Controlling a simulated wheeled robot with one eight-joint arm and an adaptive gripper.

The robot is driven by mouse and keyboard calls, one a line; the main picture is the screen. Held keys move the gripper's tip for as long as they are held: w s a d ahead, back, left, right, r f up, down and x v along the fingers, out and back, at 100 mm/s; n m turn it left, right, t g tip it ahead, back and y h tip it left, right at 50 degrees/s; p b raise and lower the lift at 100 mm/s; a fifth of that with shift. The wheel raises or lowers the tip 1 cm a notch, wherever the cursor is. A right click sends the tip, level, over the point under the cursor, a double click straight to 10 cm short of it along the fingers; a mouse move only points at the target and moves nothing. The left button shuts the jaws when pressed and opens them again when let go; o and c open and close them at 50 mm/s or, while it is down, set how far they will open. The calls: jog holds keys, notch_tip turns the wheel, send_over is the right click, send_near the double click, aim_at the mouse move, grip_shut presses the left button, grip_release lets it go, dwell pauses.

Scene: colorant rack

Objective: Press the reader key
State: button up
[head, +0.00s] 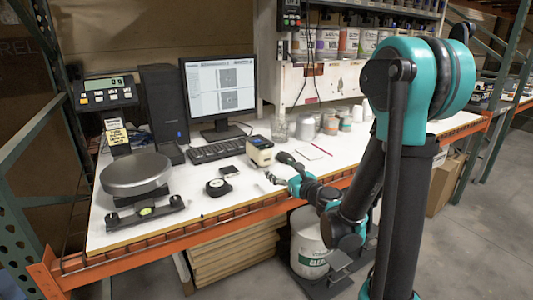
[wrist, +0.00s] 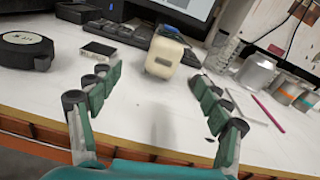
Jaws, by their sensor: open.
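A small dark-topped block (head: 228,171) and a round black tape measure (head: 217,187) lie left of the device. A keyboard (head: 215,150) and monitor (head: 220,95) stand behind. A glass beaker (head: 279,130), cans (head: 306,127) and a red pencil (head: 321,150) are right. Bare bench lies between my fingers.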

aim_at(259, 149)
jog(key=shift+w+d+m, duration=0.1)
jog(key=shift+w+m, duration=0.2)
jog(key=shift+m, duration=0.3)
jog(key=shift+w+r, duration=0.1)
jog(key=shift+w, duration=0.15)
jog(key=x, duration=1.7)
jog(key=shift+w+d, duration=0.1)
jog(key=shift+w, duration=0.05)
jog(key=c, duration=1.7)
grip_shut()
jog(key=shift+r, duration=0.15)
